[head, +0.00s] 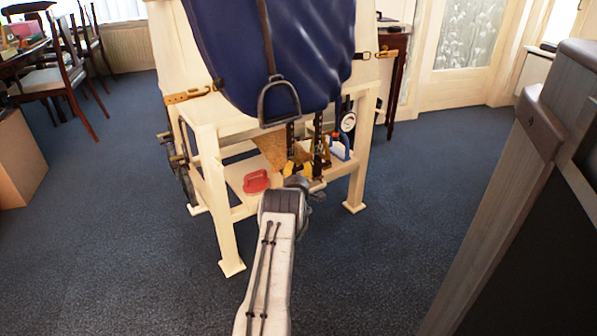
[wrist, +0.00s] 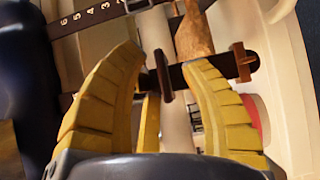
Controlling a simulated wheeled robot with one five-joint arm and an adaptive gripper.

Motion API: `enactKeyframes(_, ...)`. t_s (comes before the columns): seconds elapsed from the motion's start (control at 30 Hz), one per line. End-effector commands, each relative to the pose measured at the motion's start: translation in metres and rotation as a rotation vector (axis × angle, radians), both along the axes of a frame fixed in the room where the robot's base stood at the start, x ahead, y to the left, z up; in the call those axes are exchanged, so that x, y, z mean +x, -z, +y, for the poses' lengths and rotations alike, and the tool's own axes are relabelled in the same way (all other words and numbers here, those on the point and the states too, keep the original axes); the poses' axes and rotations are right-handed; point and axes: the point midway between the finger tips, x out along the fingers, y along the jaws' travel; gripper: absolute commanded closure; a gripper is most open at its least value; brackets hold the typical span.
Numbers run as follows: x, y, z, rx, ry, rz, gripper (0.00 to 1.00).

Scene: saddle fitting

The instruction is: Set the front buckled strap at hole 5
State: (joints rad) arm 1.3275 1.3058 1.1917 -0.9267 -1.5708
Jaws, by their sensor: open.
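A dark numbered strap (wrist: 92,16) runs along the top left of the wrist view, with white numerals and a metal buckle (wrist: 137,5) at its right. A second dark strap (wrist: 218,70) crosses behind my gripper, with a dark upright bar (wrist: 164,76) and a brown crosspiece (wrist: 243,62) on it. I cannot tell which is the front one. In the head view dark straps (head: 290,138) hang under the blue saddle (head: 270,45). My gripper (wrist: 165,58) is open, its yellow fingers either side of the bar; contact is unclear. It is partly hidden in the head view.
The cream stand (head: 208,170) has legs close around my arm. Its shelf holds a red object (head: 256,181) and a blue-handled item (head: 340,146). A metal stirrup (head: 278,103) hangs above.

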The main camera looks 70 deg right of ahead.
Motion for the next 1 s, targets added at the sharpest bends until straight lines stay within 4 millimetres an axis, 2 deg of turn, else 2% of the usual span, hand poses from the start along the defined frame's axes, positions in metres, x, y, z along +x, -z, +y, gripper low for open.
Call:
enactKeyframes(0.23, 0.0000, 0.0001, -0.0002, 0.000, 0.000, 0.000, 0.59)
enactKeyframes(0.27, 0.0000, 0.0001, -0.0002, 0.000, 0.000, 0.000, 0.57)
enactKeyframes(0.73, 0.0000, 0.0001, -0.0001, 0.000, 0.000, 0.000, 0.99)
enactKeyframes(1.0, -0.0001, 0.0001, -0.0001, 0.000, 0.000, 0.000, 1.00)
